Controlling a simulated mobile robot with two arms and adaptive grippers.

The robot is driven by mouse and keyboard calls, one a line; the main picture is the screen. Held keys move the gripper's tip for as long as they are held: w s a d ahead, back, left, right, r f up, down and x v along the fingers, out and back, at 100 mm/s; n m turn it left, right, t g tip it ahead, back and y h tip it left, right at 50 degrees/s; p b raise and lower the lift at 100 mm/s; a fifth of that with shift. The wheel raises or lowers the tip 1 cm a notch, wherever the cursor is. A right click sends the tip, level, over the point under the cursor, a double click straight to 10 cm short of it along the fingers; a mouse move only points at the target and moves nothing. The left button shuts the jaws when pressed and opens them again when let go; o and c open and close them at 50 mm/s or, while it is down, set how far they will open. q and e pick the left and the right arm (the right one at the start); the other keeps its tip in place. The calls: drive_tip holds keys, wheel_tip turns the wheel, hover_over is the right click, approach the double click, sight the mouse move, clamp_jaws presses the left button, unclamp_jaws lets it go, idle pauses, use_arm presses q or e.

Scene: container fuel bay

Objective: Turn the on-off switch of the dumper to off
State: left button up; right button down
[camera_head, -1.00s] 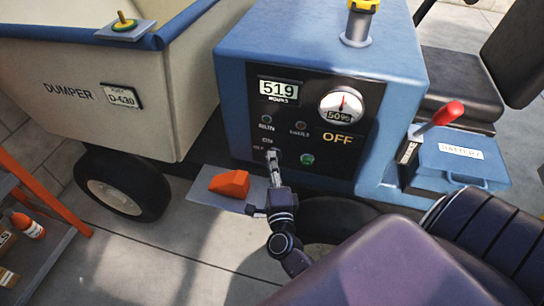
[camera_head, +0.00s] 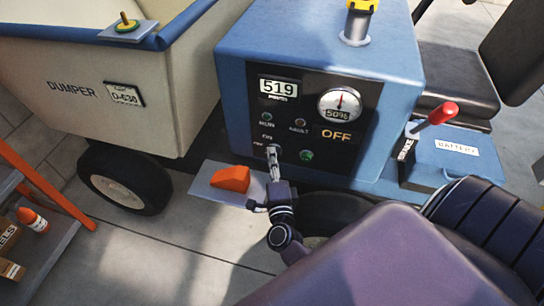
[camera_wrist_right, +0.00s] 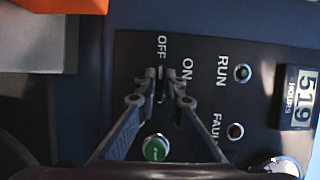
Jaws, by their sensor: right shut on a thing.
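The dumper (camera_head: 300,40) has a blue housing with a black control panel (camera_head: 295,95) on its near face. The on-off switch (camera_wrist_right: 161,84) sits low on this panel beside the OFF and ON labels in the right wrist view. My right gripper (camera_head: 272,150) reaches it from below. In the wrist view its two fingertips (camera_wrist_right: 165,76) are shut on the switch and hide most of it, so its exact angle is hard to tell. The panel's status display (camera_head: 336,135) reads OFF. My left gripper is not in view.
A green button (camera_head: 306,155) is just right of the switch. A red-handled lever (camera_head: 437,113) and a battery box (camera_head: 470,160) stand at the right. A shelf (camera_head: 55,240) stands at the lower left.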

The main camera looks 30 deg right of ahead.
drive_tip(key=shift+f, duration=0.1)
drive_tip(key=c, duration=2)
unclamp_jaws()
drive_tip(key=shift+c, duration=0.2)
drive_tip(key=shift+s, duration=0.1)
drive_tip(key=v, duration=1.2)
